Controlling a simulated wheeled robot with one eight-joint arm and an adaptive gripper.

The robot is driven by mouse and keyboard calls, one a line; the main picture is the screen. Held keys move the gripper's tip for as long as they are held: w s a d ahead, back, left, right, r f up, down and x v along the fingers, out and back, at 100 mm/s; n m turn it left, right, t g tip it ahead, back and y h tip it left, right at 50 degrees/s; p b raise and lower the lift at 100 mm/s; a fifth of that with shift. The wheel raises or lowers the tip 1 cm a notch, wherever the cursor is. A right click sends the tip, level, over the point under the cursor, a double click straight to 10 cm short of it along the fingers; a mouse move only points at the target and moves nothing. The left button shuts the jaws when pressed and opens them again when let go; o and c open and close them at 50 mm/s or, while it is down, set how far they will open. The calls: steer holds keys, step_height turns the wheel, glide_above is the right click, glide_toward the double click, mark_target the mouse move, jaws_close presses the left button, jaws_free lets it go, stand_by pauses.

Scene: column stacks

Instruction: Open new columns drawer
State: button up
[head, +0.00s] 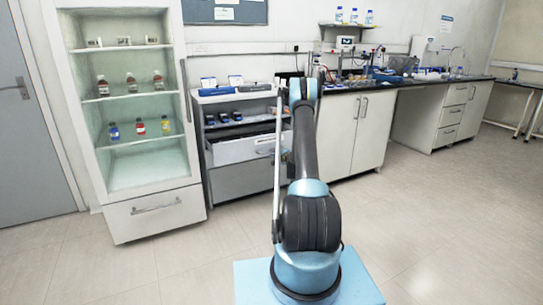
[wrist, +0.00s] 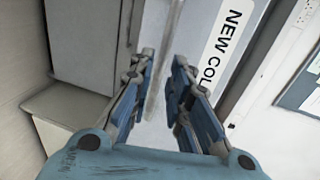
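The new columns drawer shows in the wrist view as a pale front with a white label (wrist: 222,45) reading "NEW COL", cut off at the edge. A thin grey bar, which looks like its handle (wrist: 165,60), runs between the fingers of my gripper (wrist: 163,60). The fingers are apart, one on each side of the bar; I cannot tell whether either touches it. In the head view, the drawer unit (head: 243,182) stands just left of my arm. A small label shows on its upper white drawer (head: 235,150). My gripper is hidden behind my arm there.
A white glass-front cabinet (head: 155,219) with bottles stands left of the drawer unit. A black-topped counter (head: 352,138) with lab equipment stands to the right. Small devices and boxes sit on the drawer unit's upper shelves. The floor (head: 440,220) in front is clear.

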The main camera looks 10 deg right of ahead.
steer(key=v, duration=0.7)
steer(key=shift+s+a, duration=0.1)
steer(key=s+a+r+n+g+y, duration=0.1)
steer(key=s+a+r+n+g, duration=0.2)
steer(key=r, duration=0.5)
steer(key=s+a+r+n, duration=0.2)
steer(key=s+a+r, duration=0.3)
steer(key=s+r, duration=0.15)
steer(key=s+a+r+n+g, duration=0.2)
steer(key=s+a+r, duration=0.15)
steer(key=s, duration=0.45)
steer(key=s+a+r+n+g, duration=0.2)
steer(key=s+r, duration=0.3)
steer(key=s, duration=0.4)
steer(key=s+n+g+h, duration=0.3)
steer(key=s, duration=1.8)
steer(key=s+d+f+n+g+h, duration=0.1)
steer(key=s+f, duration=0.2)
steer(key=s, duration=0.7)
steer(key=s+d+f+n+g+h, duration=0.1)
steer(key=s+f, duration=0.3)
steer(key=s, duration=0.6)
steer(key=shift+d+n+g+h, duration=0.3)
steer(key=shift+d+n+h, duration=0.1)
steer(key=shift+d, duration=0.4)
